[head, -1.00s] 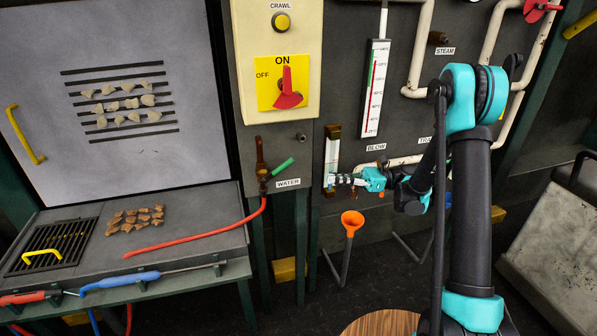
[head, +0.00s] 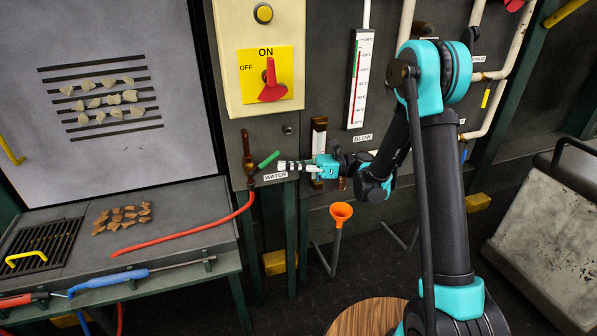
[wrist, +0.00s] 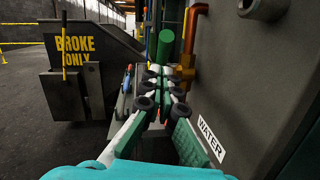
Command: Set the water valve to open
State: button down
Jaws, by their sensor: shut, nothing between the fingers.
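The water valve has a green lever handle (head: 269,159) on a copper-brown pipe (head: 248,150), above the WATER label (head: 275,176). The handle slants up to the right from the pipe. A red hose (head: 195,229) runs from the valve down to the left. My gripper (head: 281,166) is shut and empty, pointing left, with its tips close to the handle's outer end. In the wrist view the green handle (wrist: 166,47) stands just beyond my fingertips (wrist: 160,72), beside the copper pipe (wrist: 190,40). I cannot tell whether the fingertips touch the handle.
A grey bench (head: 170,215) lies to the left.

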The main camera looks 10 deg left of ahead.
aim_at(274, 158)
jog(key=shift+s+a+r, duration=0.1)
jog(key=shift+a+r, duration=0.25)
jog(key=shift+r, duration=0.15)
jog(key=shift+a+r+h, duration=0.1)
jog(key=shift+r+h, duration=0.2)
jog(key=shift+s+r, duration=0.1)
jog(key=shift+r, duration=0.1)
jog(key=shift+s+a+r+t+h, duration=0.15)
jog(key=shift+a+r+t+h, duration=0.2)
jog(key=shift+r+h, duration=0.4)
jog(key=r+t+h, duration=0.1)
jog(key=s+a+r+h, duration=0.1)
jog(key=h, duration=0.1)
jog(key=shift+a+r+n+t, duration=0.1)
jog(key=shift+a+n+t, duration=0.1)
jog(key=shift+n+t, duration=0.2)
jog(key=shift+s+a+r, duration=0.15)
jog(key=shift+a, duration=0.05)
jog(key=shift+s+a+r, duration=0.4)
jog(key=shift+a+r, duration=0.2)
jog(key=shift+a, duration=0.2)
